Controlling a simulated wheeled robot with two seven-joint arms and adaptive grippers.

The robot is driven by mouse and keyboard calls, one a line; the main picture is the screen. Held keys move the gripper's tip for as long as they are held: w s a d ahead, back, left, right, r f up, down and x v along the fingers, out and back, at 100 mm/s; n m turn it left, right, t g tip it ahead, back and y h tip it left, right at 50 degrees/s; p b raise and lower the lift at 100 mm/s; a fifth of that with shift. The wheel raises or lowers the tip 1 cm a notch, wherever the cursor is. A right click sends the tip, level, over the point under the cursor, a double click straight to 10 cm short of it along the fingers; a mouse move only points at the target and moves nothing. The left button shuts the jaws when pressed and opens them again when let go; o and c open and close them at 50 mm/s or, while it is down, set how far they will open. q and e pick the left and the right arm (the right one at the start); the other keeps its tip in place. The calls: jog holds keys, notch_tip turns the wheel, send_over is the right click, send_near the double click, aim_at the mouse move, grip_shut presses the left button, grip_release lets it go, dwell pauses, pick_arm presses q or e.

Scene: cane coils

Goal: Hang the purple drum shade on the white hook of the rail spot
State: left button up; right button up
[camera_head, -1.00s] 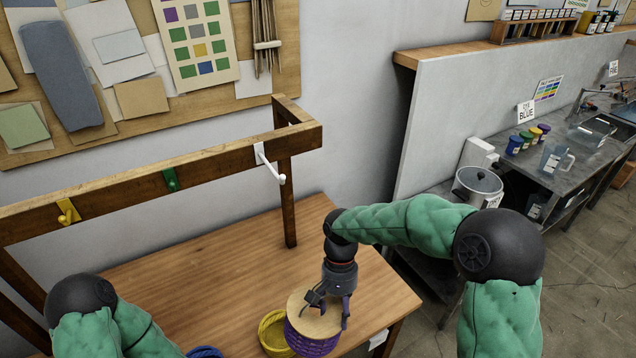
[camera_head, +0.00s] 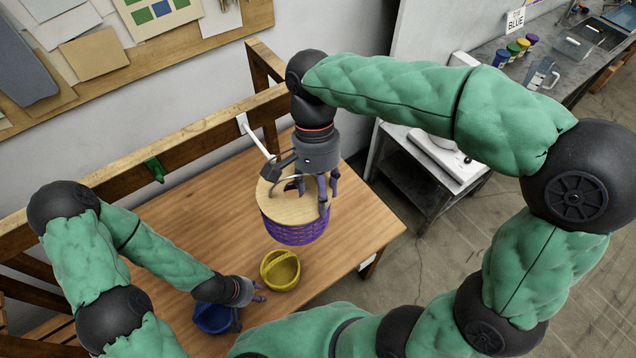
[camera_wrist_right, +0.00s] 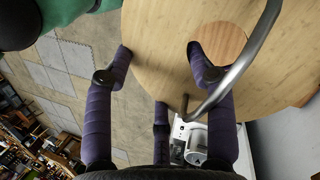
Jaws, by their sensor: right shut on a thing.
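The purple drum shade (camera_head: 293,232) has a pale wooden top and a purple lattice side. My right gripper (camera_head: 312,190) is shut on it and holds it above the table. In the right wrist view the wooden top (camera_wrist_right: 165,65) lies by my fingers (camera_wrist_right: 160,70), with a curved metal bar (camera_wrist_right: 247,62) across it. The white hook (camera_head: 257,137) is on the wooden rail, behind and left of the shade; its tip is close to my right gripper, and contact cannot be told.
A yellow basket (camera_head: 280,270) and a blue basket (camera_head: 214,318) stand on the wooden table (camera_head: 205,225). A green hook (camera_head: 155,168) is on the rail (camera_head: 120,178) to the left. The rail's end post stands behind my right arm. Bare tabletop shows right of the shade.

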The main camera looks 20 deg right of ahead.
jog(key=shift+w+a+f, duration=0.1)
jog(key=shift+w+a, duration=0.2)
jog(key=shift+w, duration=0.7)
jog(key=shift+w+a+f, duration=0.1)
jog(key=shift+w+a, duration=0.25)
jog(key=shift+w, duration=0.65)
jog(key=shift+w+a+f, duration=0.1)
jog(key=shift+w+a, duration=0.2)
jog(key=shift+w, duration=0.7)
jog(key=shift+w+a+f+p, duration=0.1)
jog(key=shift+w+a+p, duration=0.2)
jog(key=shift+w, duration=0.65)
jog(key=shift+w+a+p, duration=0.15)
jog(key=shift+w+a, duration=0.15)
jog(key=shift+w, duration=0.65)
jog(key=shift+w+a+f+p, duration=0.1)
jog(key=shift+w+a+p, duration=0.2)
jog(key=shift+w, duration=0.65)
jog(key=shift+w+a+f, duration=0.15)
jog(key=shift+w+f, duration=0.2)
jog(key=shift+f, duration=0.2)
jog(key=shift+w+a+f, duration=0.1)
jog(key=shift+w+f, duration=0.25)
jog(key=shift+f, duration=0.2)
